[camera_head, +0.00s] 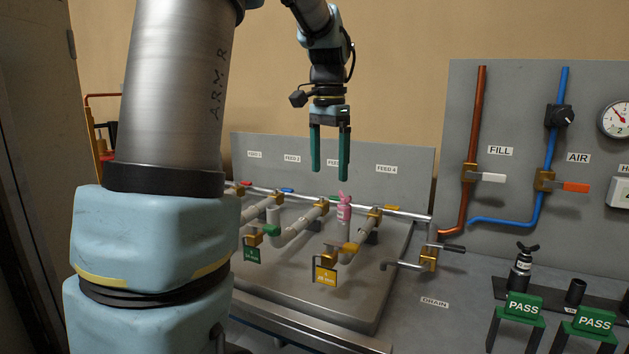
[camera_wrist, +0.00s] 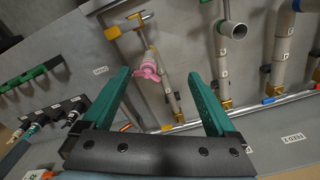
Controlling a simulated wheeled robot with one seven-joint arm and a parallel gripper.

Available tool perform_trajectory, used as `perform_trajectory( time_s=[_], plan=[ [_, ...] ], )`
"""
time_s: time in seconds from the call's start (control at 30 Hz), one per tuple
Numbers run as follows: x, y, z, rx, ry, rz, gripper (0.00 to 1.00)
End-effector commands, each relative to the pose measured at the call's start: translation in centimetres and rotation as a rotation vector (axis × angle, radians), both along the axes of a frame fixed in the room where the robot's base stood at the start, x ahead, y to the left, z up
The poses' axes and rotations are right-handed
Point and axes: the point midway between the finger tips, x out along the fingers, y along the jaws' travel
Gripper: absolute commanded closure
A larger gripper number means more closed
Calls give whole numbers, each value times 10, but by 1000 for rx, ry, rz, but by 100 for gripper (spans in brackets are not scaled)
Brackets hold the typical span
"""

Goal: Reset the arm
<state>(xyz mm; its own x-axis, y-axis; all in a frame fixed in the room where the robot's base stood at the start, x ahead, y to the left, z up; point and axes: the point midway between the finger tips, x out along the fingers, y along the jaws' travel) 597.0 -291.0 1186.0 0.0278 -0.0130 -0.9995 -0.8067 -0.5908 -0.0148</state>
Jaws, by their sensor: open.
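My gripper (camera_head: 330,165) hangs from my arm with its two green fingers pointing down. It is open and empty, in the air above the pipe rig and in front of the panel labelled with feeds. In the wrist view, my gripper (camera_wrist: 165,95) shows its fingers spread apart with nothing between their tips. A pink fitting (camera_head: 344,207) stands on the rig a little below and right of the fingers, apart from them. The pink fitting (camera_wrist: 148,70) also shows beyond the fingers in the wrist view.
The pipe rig has a green tag (camera_head: 252,254) and a yellow tag (camera_head: 325,275) on its valves. A panel (camera_head: 520,130) with a red FILL pipe and a blue AIR pipe stands at the right. Green PASS stands (camera_head: 524,306) are at the front right. The air around my gripper is clear.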

Motion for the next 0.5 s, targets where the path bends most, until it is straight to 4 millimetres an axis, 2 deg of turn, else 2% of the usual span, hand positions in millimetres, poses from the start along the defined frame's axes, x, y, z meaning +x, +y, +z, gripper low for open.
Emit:
perform_trajectory(
  time_s=[0.03,0.2,0.33,0.5],
  plan=[
    [-8,18,-24,-2,1,85,7],
    [-45,68,-99,-27,-35,395,7],
    [-83,98,-144,-45,-58,597,7],
    [-123,121,-179,-66,-82,778,7]
  ],
)
